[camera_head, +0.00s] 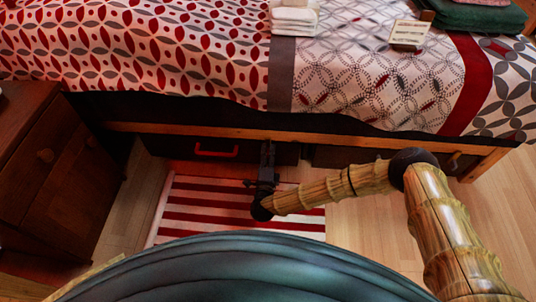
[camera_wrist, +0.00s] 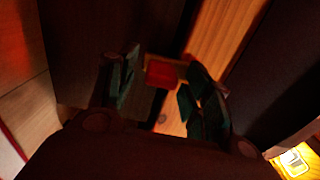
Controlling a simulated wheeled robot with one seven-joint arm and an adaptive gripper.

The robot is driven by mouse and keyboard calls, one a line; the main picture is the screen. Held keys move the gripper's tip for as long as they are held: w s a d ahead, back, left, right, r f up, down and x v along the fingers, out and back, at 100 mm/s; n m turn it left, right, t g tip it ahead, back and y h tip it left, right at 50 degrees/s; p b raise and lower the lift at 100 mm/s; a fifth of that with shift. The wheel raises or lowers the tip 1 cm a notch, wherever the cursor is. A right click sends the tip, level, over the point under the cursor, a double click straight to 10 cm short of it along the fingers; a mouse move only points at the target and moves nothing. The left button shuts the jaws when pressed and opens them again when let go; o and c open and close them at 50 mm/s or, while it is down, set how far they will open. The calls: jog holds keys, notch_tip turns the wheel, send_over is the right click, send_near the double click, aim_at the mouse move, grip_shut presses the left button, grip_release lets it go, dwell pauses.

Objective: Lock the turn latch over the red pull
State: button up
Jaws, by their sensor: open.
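The red pull (camera_head: 217,151) is a bar handle on the dark drawer front under the bed, in the head view. My gripper (camera_head: 267,147) is at the drawer front, to the right of the pull and just below the wooden bed rail. In the wrist view my gripper (camera_wrist: 157,84) is open, with a finger on each side of a small red block (camera_wrist: 162,74) with a yellowish edge. I cannot tell for certain whether this block is the turn latch, or whether a finger touches it. The latch is not distinguishable in the head view, where my gripper covers that spot.
The wooden bed rail (camera_head: 340,139) runs above the drawers. A wooden nightstand (camera_head: 60,165) stands at the left. A red-and-white striped rug (camera_head: 200,212) lies on the floor below the drawer. Folded white towels (camera_head: 293,18) and a small sign (camera_head: 409,33) are on the bed.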

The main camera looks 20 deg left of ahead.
jog(key=v, duration=1.1)
jog(key=shift+s, duration=0.3)
jog(key=shift+d, duration=0.1)
jog(key=s+d+f+n+g, duration=0.4)
jog(key=s+d+n+g, duration=0.2)
jog(key=d, duration=0.3)
jog(key=s+d+f+n+g, duration=0.4)
jog(key=s+d+n+g, duration=0.15)
jog(key=d, duration=0.45)
jog(key=s+d+r+n+g+h, duration=0.1)
jog(key=s+d+r+g+h, duration=0.2)
jog(key=d, duration=0.5)
jog(key=s+d+r+n+g+p, duration=0.1)
jog(key=s+d+r, duration=0.1)
jog(key=s+d, duration=0.5)
jog(key=s+d+r+n+g+h, duration=0.1)
jog(key=s+d+r+g+h, duration=0.15)
jog(key=d, duration=0.65)
notch_tip(320, 180, up, 38)
jog(key=p, duration=3.7)
jog(key=shift+a+f+t+p, duration=0.2)
jog(key=shift+t+p, duration=0.1)
jog(key=shift+p, duration=0.1)
